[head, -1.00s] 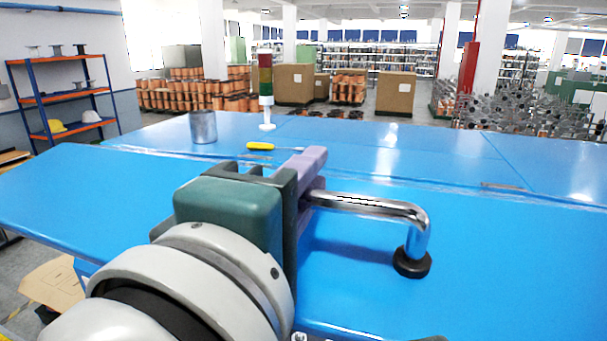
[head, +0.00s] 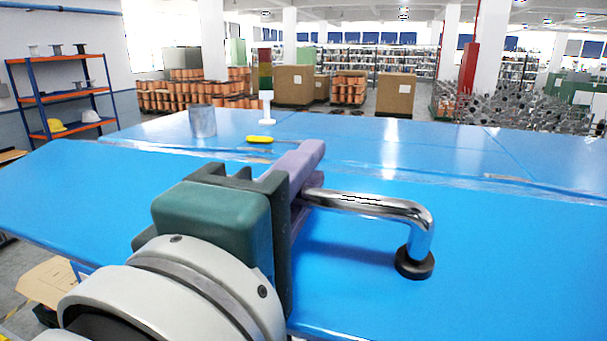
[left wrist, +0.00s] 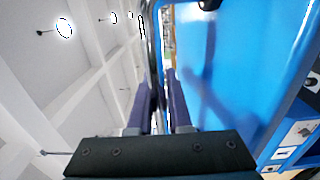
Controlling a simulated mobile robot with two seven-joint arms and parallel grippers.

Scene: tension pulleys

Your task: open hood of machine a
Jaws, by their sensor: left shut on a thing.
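The hood of the machine is a broad blue panel (head: 480,245) across the foreground. A bent chrome handle (head: 370,203) with a black round foot (head: 414,264) is fixed on it. My left gripper (head: 308,168), with purple fingers, is shut on the left end of the handle; the fingers hide that end. In the left wrist view the two purple fingers (left wrist: 163,100) stand on either side of the chrome handle (left wrist: 154,40), with the blue panel (left wrist: 235,60) to the right. My right gripper is out of view.
A grey metal can (head: 202,121), a yellow-handled tool (head: 260,139) and a signal light (head: 265,75) stand or lie on the blue surface behind. An orange shelf (head: 62,92) is at the far left. The blue surface right of the handle is clear.

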